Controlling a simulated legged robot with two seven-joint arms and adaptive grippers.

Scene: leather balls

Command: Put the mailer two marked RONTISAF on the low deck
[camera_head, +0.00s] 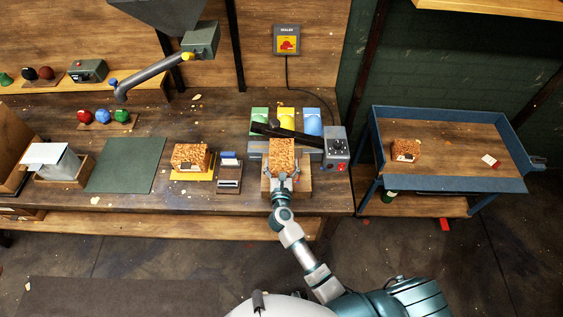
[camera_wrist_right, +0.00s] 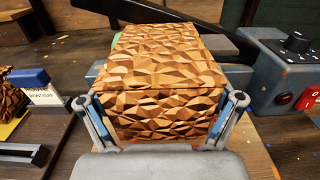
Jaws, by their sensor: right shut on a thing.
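My right gripper (camera_head: 281,183) is shut on a brown faceted-pattern mailer (camera_head: 282,154) at the sealer on the bench. In the right wrist view this mailer (camera_wrist_right: 160,80) sits between the two fingers (camera_wrist_right: 160,130); no marking is readable on its visible faces. A second patterned mailer (camera_head: 190,157) sits on a yellow mat on the bench. A third patterned mailer (camera_head: 405,150) sits on the upper tray of the blue cart. The cart's lower deck (camera_head: 430,206) shows below that tray. My left gripper is not in view.
The sealer's black arm (camera_head: 290,134) and grey control box (camera_head: 337,147) are close by. A green bottle (camera_head: 389,196) is on the lower deck. A gap separates bench and cart.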

